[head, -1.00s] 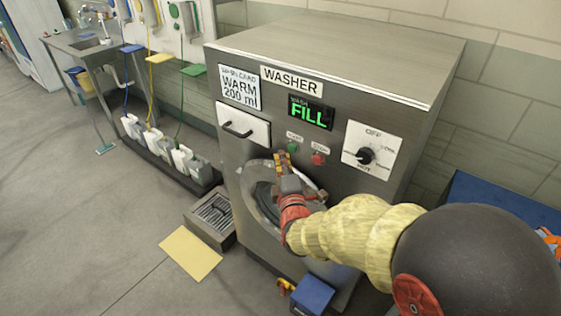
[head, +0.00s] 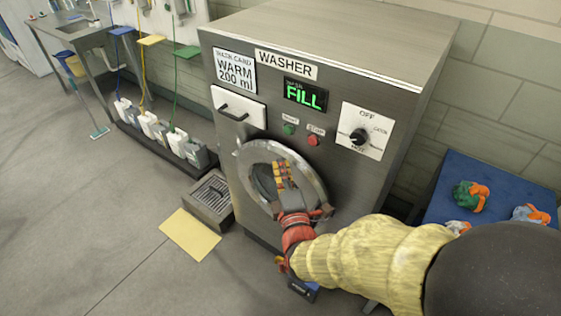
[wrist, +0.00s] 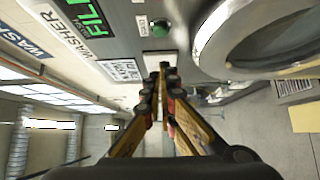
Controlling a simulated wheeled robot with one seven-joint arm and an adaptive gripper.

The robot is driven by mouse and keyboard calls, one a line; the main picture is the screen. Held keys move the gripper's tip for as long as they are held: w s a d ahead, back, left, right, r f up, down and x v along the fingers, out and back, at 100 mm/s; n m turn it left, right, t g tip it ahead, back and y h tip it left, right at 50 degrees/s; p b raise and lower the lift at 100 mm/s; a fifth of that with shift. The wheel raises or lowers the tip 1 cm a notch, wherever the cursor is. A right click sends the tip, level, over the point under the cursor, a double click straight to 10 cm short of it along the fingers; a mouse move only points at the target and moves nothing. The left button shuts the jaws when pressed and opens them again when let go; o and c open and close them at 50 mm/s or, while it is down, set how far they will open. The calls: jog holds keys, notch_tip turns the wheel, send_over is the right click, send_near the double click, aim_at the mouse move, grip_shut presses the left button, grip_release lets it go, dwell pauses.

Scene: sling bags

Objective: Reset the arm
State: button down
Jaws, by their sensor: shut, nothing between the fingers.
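My gripper (head: 283,178) is shut and empty. In the head view it stands in front of the washer's round door (head: 318,181), overlapping the ring in the picture. In the wrist view my gripper (wrist: 163,80) has its fingertips together, with the door ring (wrist: 225,45) to the right. The washer (head: 225,60) is a steel box whose display reads FILL. My arm reaches in from the lower right, in a yellow sleeve. Whether the fingers touch the door cannot be told.
A blue table (head: 455,185) with several coloured bundles (head: 470,196) stands at the right. A floor drain (head: 208,196) and a yellow mat (head: 190,235) lie left of the washer. Jugs (head: 160,127) line the wall.

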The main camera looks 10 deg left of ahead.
dwell(0.8)
jog(key=s+f+m+g+h, duration=0.1)
jog(key=s+f+m+g, duration=0.2)
jog(key=f, duration=0.3)
jog(key=s+f+m+g, duration=0.2)
jog(key=f+m+g, duration=0.1)
jog(key=f, duration=0.4)
jog(key=s+d+f+m+g+h, duration=0.2)
jog(key=s+d+m+g, duration=0.2)
jog(key=s, duration=0.2)
jog(key=s+d+r+m+h, duration=0.1)
jog(key=s+d+r+m, duration=0.3)
jog(key=d, duration=0.5)
jog(key=s+d+r+m+h, duration=0.1)
jog(key=s+d+r+m, duration=0.3)
jog(key=d+r, duration=0.5)
jog(key=s+d+r+m+g+h, duration=0.1)
jog(key=s+d+r+m, duration=0.3)
jog(key=d, duration=0.5)
jog(key=shift+s+d+r+m+h, duration=0.3)
jog(key=shift+s+r+h, duration=0.15)
jog(key=shift+r, duration=0.8)
dwell(1.3)
